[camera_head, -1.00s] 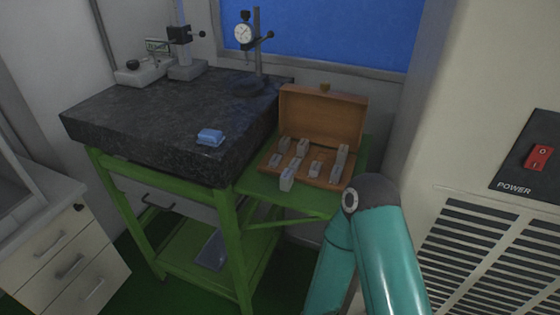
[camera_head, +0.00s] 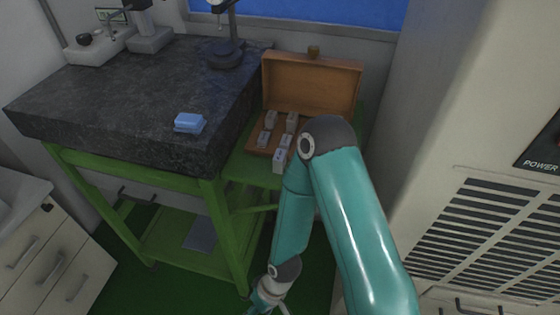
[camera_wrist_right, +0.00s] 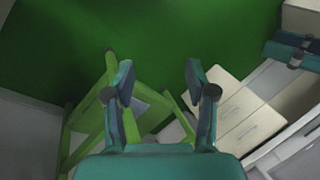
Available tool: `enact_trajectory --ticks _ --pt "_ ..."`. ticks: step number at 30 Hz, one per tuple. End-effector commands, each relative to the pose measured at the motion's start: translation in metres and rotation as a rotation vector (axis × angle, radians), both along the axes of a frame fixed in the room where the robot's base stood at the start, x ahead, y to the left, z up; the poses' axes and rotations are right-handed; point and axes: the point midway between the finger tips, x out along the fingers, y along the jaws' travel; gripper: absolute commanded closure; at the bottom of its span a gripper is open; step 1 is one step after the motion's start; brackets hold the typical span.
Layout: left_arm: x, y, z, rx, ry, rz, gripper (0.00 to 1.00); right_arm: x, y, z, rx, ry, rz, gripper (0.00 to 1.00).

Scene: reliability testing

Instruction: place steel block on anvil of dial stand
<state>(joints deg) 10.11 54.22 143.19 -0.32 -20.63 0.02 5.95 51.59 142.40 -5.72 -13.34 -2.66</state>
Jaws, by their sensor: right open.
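The dial stand (camera_head: 226,54) stands on the back of the black granite plate in the head view; its dial is cut by the top edge. Several small grey steel blocks (camera_head: 271,119) are in the open wooden case (camera_head: 311,86). One block (camera_head: 279,160) stands upright at the front of the case. My right arm hides the case's right part. My right gripper (camera_wrist_right: 158,74) is open and empty in the right wrist view, pointing down over the green floor, low and in front of the table and away from the blocks.
A blue block-shaped item (camera_head: 189,123) lies near the front of the granite plate (camera_head: 120,105). Another stand (camera_head: 150,39) is at the back left. The green table frame (camera_head: 222,235) is near my right gripper. A large cabinet (camera_head: 450,120) bounds the right side.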

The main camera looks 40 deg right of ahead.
Motion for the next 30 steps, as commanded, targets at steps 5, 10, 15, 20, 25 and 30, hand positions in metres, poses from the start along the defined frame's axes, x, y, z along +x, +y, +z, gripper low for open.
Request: enact_trajectory --ticks 5,10,15,20,25,30 --pt "0.000 0.000 -0.021 0.000 0.000 0.000 0.60 -0.011 0.015 0.025 -0.016 -0.052 0.588 0.44" --pt "0.000 0.000 -0.043 0.000 0.000 0.000 0.60 -0.004 -0.021 0.066 -0.249 -0.073 1.343 0.44" --pt "0.000 0.000 -0.062 0.000 0.000 0.000 0.60 0.052 -0.070 0.146 -0.730 -0.010 1.911 0.44" --pt "0.000 0.000 -0.074 0.000 0.000 0.000 0.60 0.094 -0.087 0.243 -1.206 0.107 2.104 0.44" --pt "0.000 0.000 -0.080 0.000 0.000 0.000 0.60 0.105 -0.091 0.312 -1.501 0.202 2.103 0.44" --pt "0.000 0.000 -0.080 0.000 0.000 0.000 0.60 0.112 -0.101 0.327 -1.573 0.239 2.087 0.44"
